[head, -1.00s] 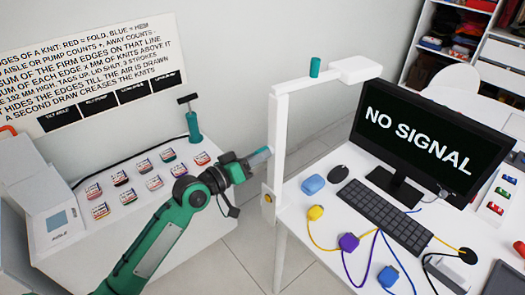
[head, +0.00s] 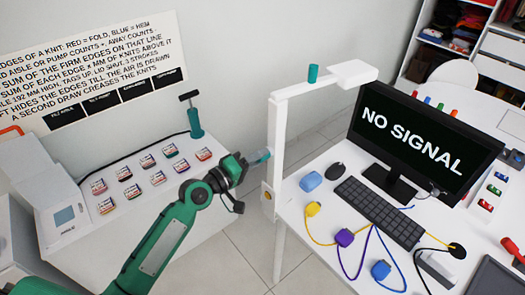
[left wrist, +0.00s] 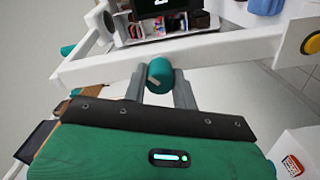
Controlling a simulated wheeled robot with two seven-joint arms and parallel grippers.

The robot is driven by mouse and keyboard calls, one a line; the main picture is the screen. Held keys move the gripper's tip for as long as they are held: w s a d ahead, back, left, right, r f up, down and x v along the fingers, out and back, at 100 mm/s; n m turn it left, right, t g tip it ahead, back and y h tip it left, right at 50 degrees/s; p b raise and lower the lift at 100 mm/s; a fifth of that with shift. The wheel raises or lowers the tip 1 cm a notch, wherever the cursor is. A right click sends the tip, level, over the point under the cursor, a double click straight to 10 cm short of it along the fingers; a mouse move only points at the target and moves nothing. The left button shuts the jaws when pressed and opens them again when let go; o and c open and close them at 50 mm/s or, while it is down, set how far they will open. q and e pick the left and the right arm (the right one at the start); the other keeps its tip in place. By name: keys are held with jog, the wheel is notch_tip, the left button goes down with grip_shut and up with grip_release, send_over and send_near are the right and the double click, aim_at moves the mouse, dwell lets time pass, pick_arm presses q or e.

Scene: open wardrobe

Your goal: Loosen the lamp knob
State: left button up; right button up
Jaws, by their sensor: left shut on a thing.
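The lamp is a white post (head: 277,140) on the desk's left edge, with an arm reaching right to a flat white head (head: 352,72). A teal knob (head: 313,73) stands on top of the arm. Another teal knob (left wrist: 160,74), with a pale mark, sits at the post in the left wrist view. My left gripper (head: 264,155) is beside the post at mid-height. In the left wrist view its grey fingers (left wrist: 163,88) are shut on this second knob, one on each side. The head view hides this knob behind the gripper. My right gripper is out of view.
A yellow button (head: 267,195) is low on the post. The desk holds a monitor (head: 420,140), a keyboard (head: 378,212) and coloured blocks with cables. A white side table (head: 110,225) on the left carries several small packs and a teal hand pump (head: 194,122).

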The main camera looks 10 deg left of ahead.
pick_arm(q)
jog(key=n+p, duration=0.3)
jog(key=n, duration=0.2)
jog(key=shift+r, duration=0.1)
jog(key=shift+n+p, duration=1)
jog(key=shift+n, duration=0.2)
jog(key=shift+n+p, duration=0.55)
jog(key=shift+n, duration=0.45)
jog(key=o, duration=1)
jog(key=shift+c, duration=0.3)
